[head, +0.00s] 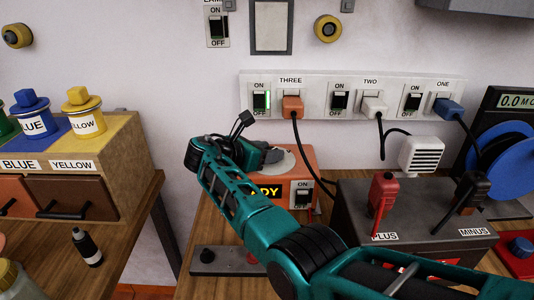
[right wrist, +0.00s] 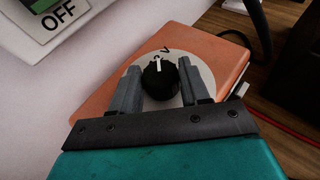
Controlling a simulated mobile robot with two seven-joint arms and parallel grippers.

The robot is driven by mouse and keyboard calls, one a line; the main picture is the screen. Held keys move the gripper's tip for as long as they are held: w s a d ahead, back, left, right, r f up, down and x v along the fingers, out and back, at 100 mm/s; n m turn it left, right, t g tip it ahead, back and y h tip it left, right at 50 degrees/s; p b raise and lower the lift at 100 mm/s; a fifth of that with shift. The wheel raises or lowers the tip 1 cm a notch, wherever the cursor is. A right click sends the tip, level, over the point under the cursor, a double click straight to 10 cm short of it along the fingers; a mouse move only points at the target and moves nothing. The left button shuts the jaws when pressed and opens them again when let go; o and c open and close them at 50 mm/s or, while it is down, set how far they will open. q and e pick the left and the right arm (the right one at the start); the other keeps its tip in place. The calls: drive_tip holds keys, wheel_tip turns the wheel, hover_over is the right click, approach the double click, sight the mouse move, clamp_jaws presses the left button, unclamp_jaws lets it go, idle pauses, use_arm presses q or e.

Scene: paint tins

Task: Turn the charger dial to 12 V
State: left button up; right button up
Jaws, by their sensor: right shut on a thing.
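The orange charger (head: 304,160) stands on the wooden bench below the socket strip. My right gripper (head: 272,156) reaches over its top. In the right wrist view the black dial knob (right wrist: 160,83) sits on a pale round plate (right wrist: 206,75) on the charger's top. My right gripper's two fingers (right wrist: 161,85) stand on either side of the knob and are shut on it. The knob's white mark points to the top of the picture, close to a V marking. The voltage numbers are too small or hidden to read. My left gripper is out of view.
A grey battery box (head: 420,215) with red PLUS (head: 383,190) and black MINUS (head: 474,188) clamps stands right of the charger. A socket strip (head: 325,105) with plugs and switches is on the wall behind. A paint tin stand (head: 118,150) is at left.

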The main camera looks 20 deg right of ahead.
drive_tip(key=o, duration=1)
drive_tip(key=shift+o, duration=0.2)
wheel_tip(320, 180, up, 20)
drive_tip(key=p, duration=0.2)
